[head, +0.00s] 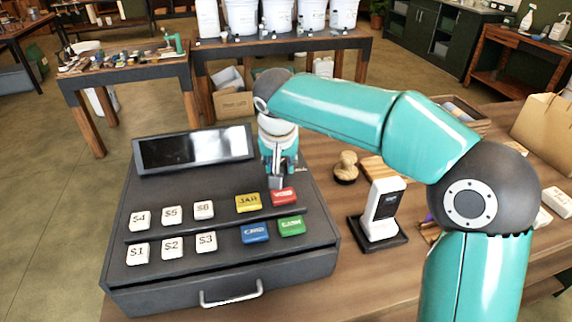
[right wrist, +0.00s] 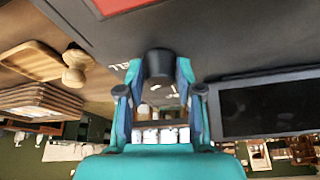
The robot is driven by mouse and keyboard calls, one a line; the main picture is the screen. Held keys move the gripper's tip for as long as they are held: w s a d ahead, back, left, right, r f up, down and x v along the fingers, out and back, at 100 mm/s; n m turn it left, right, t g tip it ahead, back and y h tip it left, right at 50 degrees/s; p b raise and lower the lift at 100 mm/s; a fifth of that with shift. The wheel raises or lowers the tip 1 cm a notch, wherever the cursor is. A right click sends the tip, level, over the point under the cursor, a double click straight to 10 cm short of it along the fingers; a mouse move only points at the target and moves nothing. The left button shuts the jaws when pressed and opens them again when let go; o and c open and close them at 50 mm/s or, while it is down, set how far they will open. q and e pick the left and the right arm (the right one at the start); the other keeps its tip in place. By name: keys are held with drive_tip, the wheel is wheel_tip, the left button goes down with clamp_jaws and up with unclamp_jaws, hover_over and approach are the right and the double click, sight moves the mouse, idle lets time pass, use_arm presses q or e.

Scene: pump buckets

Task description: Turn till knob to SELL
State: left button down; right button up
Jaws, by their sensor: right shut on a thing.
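The dark grey till (head: 222,283) stands on the wooden counter, with a screen, price keys and coloured keys. My right gripper (head: 277,175) reaches down to the till's upper right, just behind the red key (head: 284,197). In the right wrist view my gripper (right wrist: 158,80) is shut on the dark round knob (right wrist: 160,60), a finger on each side. White lettering (right wrist: 120,67) shows beside the knob, upside down and partly readable as SELL. Which way the knob points cannot be told. In the head view the gripper largely hides the knob. My left gripper is not in view.
The till screen (head: 194,149) is left of my right gripper. A wooden stamp (head: 346,168) and a white card reader (head: 383,209) on a black base stand right of the till. A drawer handle (head: 231,295) sticks out in front. White buckets (head: 241,17) stand on a table behind.

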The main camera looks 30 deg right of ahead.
drive_tip(key=m, duration=0.1)
drive_tip(key=m+h, duration=0.1)
drive_tip(key=m, duration=0.1)
drive_tip(key=shift+w+r+m+g, duration=0.2)
drive_tip(key=shift+m+g, duration=0.1)
drive_tip(key=shift+g, duration=0.1)
drive_tip(key=shift+f+m+g+h, duration=0.1)
drive_tip(key=shift+m+g+h, duration=0.3)
drive_tip(key=shift+m, duration=0.8)
drive_tip(key=shift+d, duration=0.1)
drive_tip(key=o, duration=1.2)
drive_tip(key=shift+d+f, duration=0.1)
drive_tip(key=shift+f, duration=0.05)
drive_tip(key=shift+c, duration=0.2)
drive_tip(key=shift+a, duration=0.2)
